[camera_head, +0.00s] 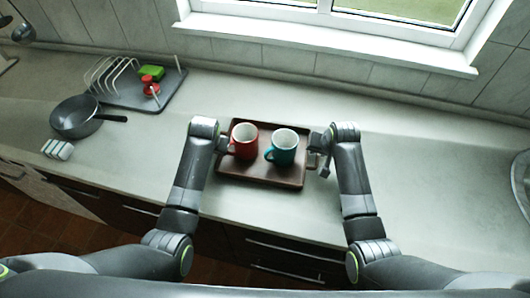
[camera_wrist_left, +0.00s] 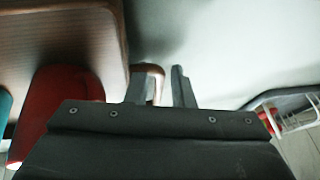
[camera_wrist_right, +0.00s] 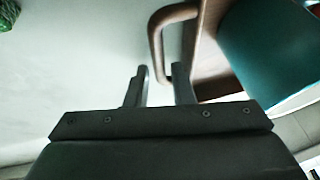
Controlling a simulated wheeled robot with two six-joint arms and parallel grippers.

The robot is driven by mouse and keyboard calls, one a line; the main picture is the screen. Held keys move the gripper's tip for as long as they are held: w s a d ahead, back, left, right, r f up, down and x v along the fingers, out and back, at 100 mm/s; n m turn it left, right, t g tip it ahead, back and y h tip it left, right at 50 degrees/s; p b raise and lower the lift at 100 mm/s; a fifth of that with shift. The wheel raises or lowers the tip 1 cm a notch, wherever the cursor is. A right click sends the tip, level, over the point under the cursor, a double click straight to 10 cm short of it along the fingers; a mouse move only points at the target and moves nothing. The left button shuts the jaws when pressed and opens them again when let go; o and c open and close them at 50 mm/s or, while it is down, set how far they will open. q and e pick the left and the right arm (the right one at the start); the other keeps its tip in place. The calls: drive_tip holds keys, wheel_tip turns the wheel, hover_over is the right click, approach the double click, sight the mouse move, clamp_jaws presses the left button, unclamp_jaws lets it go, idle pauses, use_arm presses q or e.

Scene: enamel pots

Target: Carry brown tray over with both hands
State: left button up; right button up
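The brown tray (camera_head: 262,179) lies on the counter and carries a red mug (camera_head: 244,142) and a teal mug (camera_head: 284,147). My left gripper (camera_head: 222,143) is at the tray's left side. In the left wrist view its fingers (camera_wrist_left: 163,88) are apart, with the tray's left handle (camera_wrist_left: 155,72) showing between them. My right gripper (camera_head: 319,143) is at the right side. In the right wrist view its fingers (camera_wrist_right: 159,86) are apart, with the right handle (camera_wrist_right: 156,40) just beyond and partly between them. Whether either finger touches a handle I cannot tell.
A grey drying mat (camera_head: 140,97) with a white rack, a green item and a red item stands at the back left. A dark pan (camera_head: 76,116) and a small white-and-green item (camera_head: 57,149) are on the left. A sink edge (camera_head: 520,180) is far right. Counter on both sides of the tray is clear.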

use_arm(q)
clamp_jaws()
use_arm(e)
clamp_jaws()
use_arm(q)
drive_tip(key=shift+w+r, duration=0.1)
drive_tip(key=shift+r, duration=0.1)
use_arm(e)
drive_tip(key=shift+w+r, duration=0.1)
drive_tip(key=shift+r, duration=0.05)
